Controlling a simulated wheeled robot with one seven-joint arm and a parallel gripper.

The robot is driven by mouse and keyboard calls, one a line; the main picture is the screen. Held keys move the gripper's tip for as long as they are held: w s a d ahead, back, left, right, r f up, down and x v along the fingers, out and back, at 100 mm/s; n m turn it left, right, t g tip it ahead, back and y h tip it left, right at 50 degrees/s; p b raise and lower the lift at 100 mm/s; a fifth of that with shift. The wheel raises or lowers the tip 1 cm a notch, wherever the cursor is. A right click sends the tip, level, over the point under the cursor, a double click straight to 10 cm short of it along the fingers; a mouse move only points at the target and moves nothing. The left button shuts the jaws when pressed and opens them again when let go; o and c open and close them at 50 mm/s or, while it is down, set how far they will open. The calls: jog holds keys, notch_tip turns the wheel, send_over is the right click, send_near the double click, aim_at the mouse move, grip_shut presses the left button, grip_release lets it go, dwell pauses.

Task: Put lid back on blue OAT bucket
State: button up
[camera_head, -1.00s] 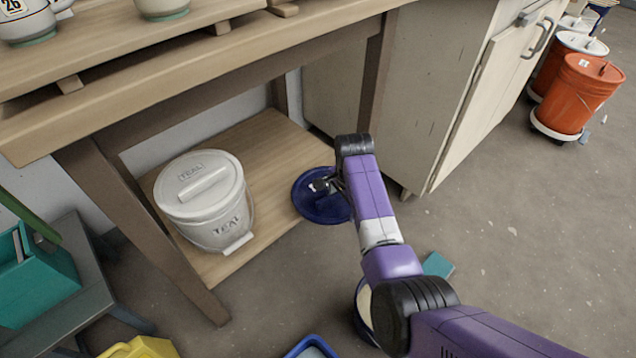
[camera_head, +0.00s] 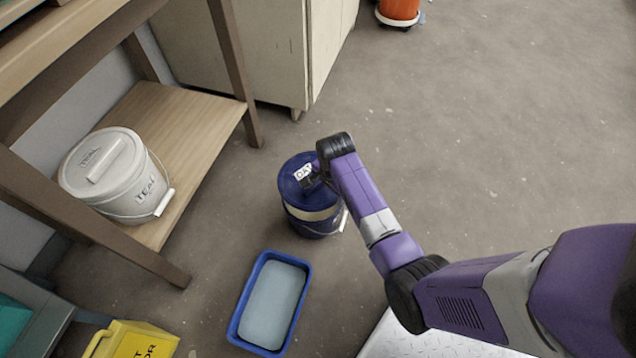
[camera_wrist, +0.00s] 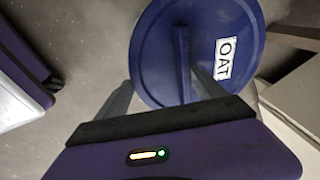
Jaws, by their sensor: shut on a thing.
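The dark blue lid (camera_head: 293,187) with a white OAT label is in my gripper (camera_head: 312,180), which is shut on its raised handle. In the wrist view the lid (camera_wrist: 158,60) is a disc with a blue bar handle, with my gripper (camera_wrist: 163,78) at it. The blue bucket (camera_head: 318,229) stands upright on the floor under the lid, its wire handle at the right. A cream strip shows between the lid's near edge and the bucket's front rim. The lid looks above the bucket, but the exact gap is hard to tell. My gripper hides part of the lid.
A blue tray (camera_head: 240,325) with a grey-blue surface lies in front of the bucket. A white TEAL bucket (camera_head: 118,186) stands on the low wooden shelf (camera_head: 190,150) at the left. Floor to the right is clear.

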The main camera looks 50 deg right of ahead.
aim_at(329, 194)
jog(key=shift+f+b, duration=2.2)
jog(key=shift+b, duration=0.3)
jog(key=shift+f+b, duration=0.4)
jog(key=shift+f, duration=0.55)
jog(key=shift+p, duration=0.4)
jog(key=shift+f, duration=0.85)
jog(key=o, duration=1.4)
